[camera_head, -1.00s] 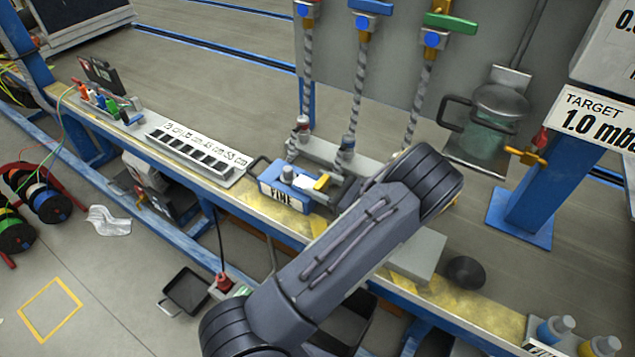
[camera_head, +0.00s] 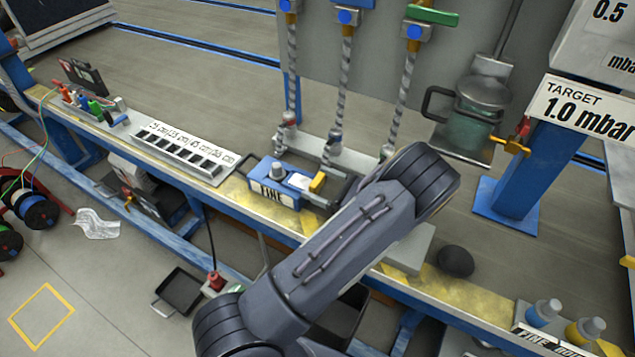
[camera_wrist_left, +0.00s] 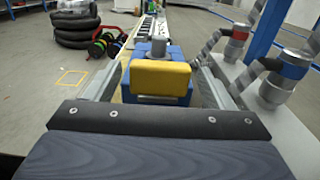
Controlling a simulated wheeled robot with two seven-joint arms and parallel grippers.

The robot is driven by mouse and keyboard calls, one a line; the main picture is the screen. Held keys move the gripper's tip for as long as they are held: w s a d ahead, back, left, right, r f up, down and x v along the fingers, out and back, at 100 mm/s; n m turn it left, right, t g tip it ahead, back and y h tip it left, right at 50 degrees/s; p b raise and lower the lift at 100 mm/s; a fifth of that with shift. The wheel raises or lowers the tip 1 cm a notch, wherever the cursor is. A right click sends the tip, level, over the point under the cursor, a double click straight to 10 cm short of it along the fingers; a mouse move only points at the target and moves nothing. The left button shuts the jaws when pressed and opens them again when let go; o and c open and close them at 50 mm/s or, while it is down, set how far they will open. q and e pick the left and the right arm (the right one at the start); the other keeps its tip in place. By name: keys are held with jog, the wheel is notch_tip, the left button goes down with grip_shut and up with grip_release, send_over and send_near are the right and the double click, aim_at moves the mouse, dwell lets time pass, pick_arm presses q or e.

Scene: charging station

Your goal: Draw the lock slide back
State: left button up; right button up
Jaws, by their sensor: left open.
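In the left wrist view the yellow block (camera_wrist_left: 160,79) is straight ahead, in front of the blue body (camera_wrist_left: 183,99). My left gripper (camera_wrist_left: 160,68) is open, with one finger on each side of the block and visible gaps. In the head view my left arm hides much of the gripper. My right gripper is not in view.
Hoses with fittings (camera_head: 333,147) stand close behind the device. A labelled slotted rack (camera_head: 190,150) lies to the left on the bench. A grey block and a dark round knob (camera_head: 456,261) are to the right. A blue post (camera_head: 520,180) stands at right.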

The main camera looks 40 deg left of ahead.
pick_arm(q)
jog(key=d, duration=0.6)
jog(key=shift+w+d+p, duration=0.3)
jog(key=shift+w, duration=0.05)
